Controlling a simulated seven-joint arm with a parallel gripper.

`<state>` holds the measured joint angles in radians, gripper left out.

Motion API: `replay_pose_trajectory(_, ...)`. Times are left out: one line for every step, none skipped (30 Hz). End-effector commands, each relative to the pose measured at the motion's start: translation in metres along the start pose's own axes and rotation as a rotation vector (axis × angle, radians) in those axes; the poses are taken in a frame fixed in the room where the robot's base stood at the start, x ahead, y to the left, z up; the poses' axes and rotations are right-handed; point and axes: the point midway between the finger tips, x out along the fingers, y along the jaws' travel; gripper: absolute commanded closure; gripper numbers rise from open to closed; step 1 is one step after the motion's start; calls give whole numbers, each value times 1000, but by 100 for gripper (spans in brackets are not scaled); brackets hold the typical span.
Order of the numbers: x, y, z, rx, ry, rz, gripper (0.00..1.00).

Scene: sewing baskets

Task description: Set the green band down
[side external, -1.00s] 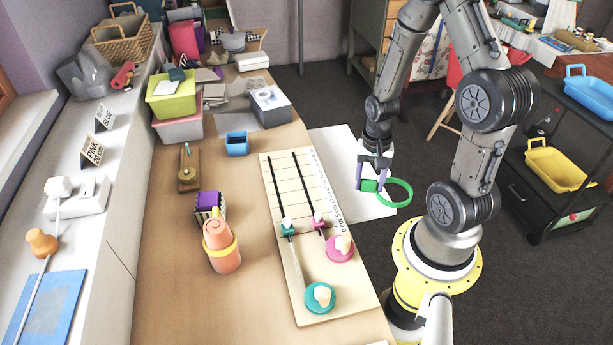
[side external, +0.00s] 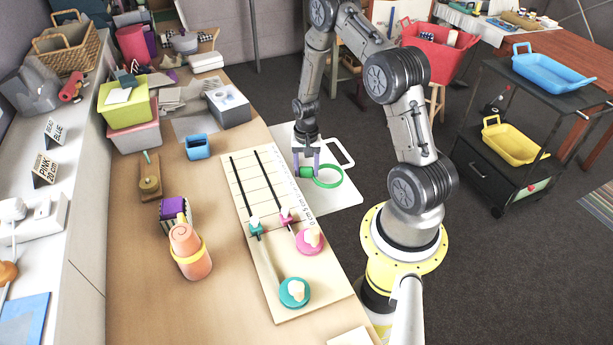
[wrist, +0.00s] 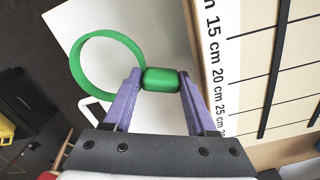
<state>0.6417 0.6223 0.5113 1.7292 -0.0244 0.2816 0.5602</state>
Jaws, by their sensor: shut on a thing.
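The green band is a ring (wrist: 75,65) with a thick green grip block (wrist: 162,78). My gripper (wrist: 162,84) has its purple fingers shut on that block, with the ring sticking out to one side. In the side external view, the ring (side external: 342,180) points right of my gripper (side external: 306,172), in front of a white board (side external: 335,197) with a handle opening. The white board also shows beneath in the wrist view (wrist: 120,20). I cannot tell how high the band is above it.
A wooden measuring board (side external: 262,272) with two black tracks, a pink knob (side external: 309,242) and a teal knob (side external: 294,293) lies left of my gripper. A blue cup (side external: 198,146) stands farther left on the table. Dark floor (side external: 400,300) lies right of the white board.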

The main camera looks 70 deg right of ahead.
Motion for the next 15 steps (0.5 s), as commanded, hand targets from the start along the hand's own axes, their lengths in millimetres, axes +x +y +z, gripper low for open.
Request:
replay_pose_trajectory(9,0,0,0,-4,3,95)
replay_pose_trajectory(13,0,1,0,-5,3,95)
replay_pose_trajectory(19,0,1,0,-5,3,95)
replay_pose_trajectory(22,0,1,0,-3,2,95)
replay_pose_trajectory(26,0,1,0,-3,2,95)
replay_pose_trajectory(28,0,0,0,-3,2,95)
replay_pose_trajectory(30,0,0,0,-2,1,95)
replay_pose_trajectory(31,0,0,0,-1,1,95)
replay_pose_trajectory(31,0,0,0,0,0,95)
replay_pose_trajectory(31,0,0,0,0,0,95)
replay_pose_trajectory(31,0,0,0,0,0,95)
replay_pose_trajectory(31,0,0,0,0,0,95)
replay_pose_trajectory(31,0,0,0,0,0,95)
replay_pose_trajectory(31,0,0,0,0,0,95)
replay_pose_trajectory(31,0,0,0,0,0,95)
